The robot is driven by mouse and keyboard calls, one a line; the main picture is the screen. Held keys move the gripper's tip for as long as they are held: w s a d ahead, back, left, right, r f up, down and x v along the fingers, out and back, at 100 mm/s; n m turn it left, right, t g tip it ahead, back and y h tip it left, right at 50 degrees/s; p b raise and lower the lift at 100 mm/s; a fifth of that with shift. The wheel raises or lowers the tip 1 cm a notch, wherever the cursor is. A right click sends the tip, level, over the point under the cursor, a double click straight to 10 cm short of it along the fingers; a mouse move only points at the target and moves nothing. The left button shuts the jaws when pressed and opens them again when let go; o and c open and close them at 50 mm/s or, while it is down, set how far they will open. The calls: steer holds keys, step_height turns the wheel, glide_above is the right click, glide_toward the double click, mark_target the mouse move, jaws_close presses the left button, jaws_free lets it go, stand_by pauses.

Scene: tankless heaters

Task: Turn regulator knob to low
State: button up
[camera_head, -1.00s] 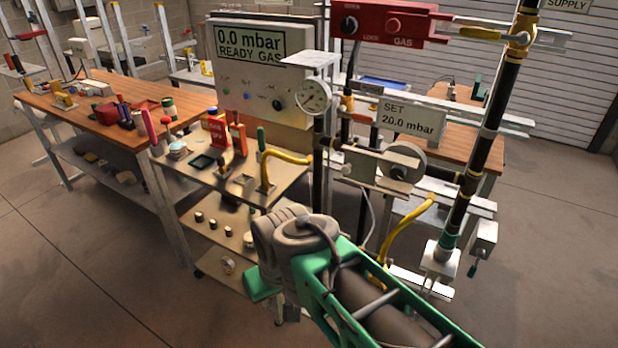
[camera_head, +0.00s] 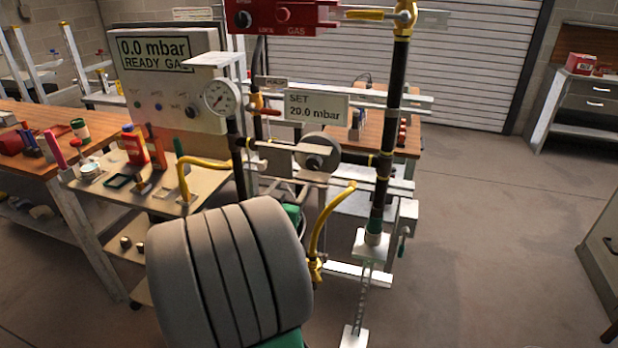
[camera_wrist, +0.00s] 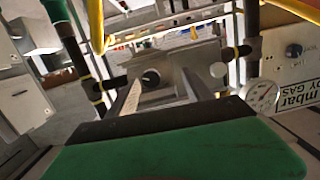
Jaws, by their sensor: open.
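The regulator is a grey body with a round grey housing (camera_head: 324,146) on the gas pipe, beside a "SET 20.0 mbar" sign (camera_head: 318,108). A small dark knob (camera_head: 314,162) shows at the front of it. In the wrist view the dark round knob (camera_wrist: 151,78) sits on the grey block, beyond my fingers. My gripper (camera_wrist: 162,79) is open, with its two pale fingers apart and pointing toward the regulator.
A round gauge (camera_head: 221,98) and a panel reading "0.0 mbar READY GAS" (camera_head: 165,75) stand left of the regulator. A black vertical pipe (camera_head: 389,130) is right of it. Yellow hoses (camera_head: 327,215) hang below. A red gas box (camera_head: 283,16) is above. Open floor lies right.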

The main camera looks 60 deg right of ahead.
mark_target(312, 165)
steer(key=shift+h, duration=0.8)
steer(key=d, duration=0.3)
steer(key=d+r+p, duration=0.1)
steer(key=d, duration=0.2)
steer(key=s+d+p, duration=0.1)
steer(key=d, duration=0.2)
steer(key=shift+d+r, duration=0.3)
steer(key=shift+d, duration=0.1)
steer(key=shift+c, duration=0.2)
jaws_close()
